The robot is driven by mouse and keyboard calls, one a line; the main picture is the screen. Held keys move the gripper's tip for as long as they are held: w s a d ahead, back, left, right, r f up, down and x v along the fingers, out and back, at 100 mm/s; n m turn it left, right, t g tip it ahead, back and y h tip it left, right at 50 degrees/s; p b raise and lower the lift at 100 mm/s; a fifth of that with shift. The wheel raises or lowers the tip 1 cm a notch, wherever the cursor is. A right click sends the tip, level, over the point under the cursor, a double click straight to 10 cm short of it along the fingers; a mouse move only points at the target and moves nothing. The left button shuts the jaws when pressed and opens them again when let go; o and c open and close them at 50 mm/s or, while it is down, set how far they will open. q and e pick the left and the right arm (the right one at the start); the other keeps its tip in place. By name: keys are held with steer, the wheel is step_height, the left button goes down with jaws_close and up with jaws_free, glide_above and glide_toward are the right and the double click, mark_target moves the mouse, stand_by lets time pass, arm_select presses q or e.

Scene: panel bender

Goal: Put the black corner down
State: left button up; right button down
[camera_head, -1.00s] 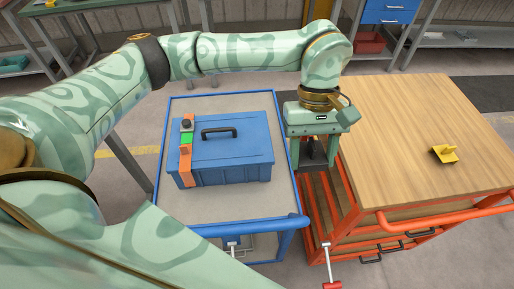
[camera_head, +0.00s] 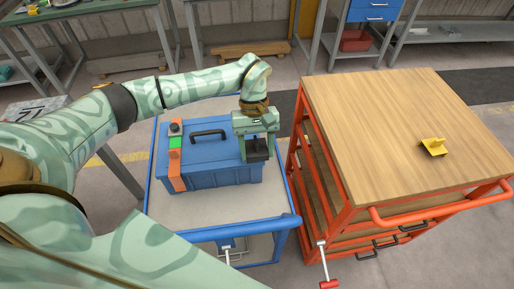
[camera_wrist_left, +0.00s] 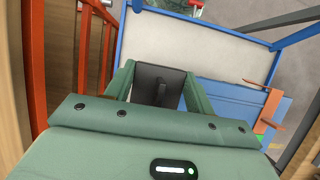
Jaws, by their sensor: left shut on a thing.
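The black corner (camera_head: 257,148) is held between the fingers of my left gripper (camera_head: 256,157). In the head view they are at the right end of the blue toolbox (camera_head: 215,176), over the right side of the blue cart (camera_head: 189,214). In the left wrist view the black corner (camera_wrist_left: 157,86) sits between the two green fingers, and the cart's pale top (camera_wrist_left: 200,42) shows beyond it. I cannot tell whether the corner touches the toolbox or the cart top. My right gripper is not in view.
An orange cart (camera_head: 352,217) with a wooden top (camera_head: 380,120) stands to the right, with a yellow corner (camera_head: 433,147) on it. The toolbox has a black handle and an orange strap (camera_head: 176,160). Most of the wooden top is clear.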

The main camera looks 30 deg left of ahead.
arm_select(q)
steer(key=shift+f, duration=0.2)
steer(key=shift+f+b, duration=0.45)
steer(key=shift+f, duration=0.05)
steer(key=o, duration=1)
steer(key=shift+r, duration=0.15)
steer(key=p+v, duration=0.1)
steer(key=v, duration=1.2)
steer(key=shift+s+d, duration=0.1)
steer(key=shift+d, duration=0.1)
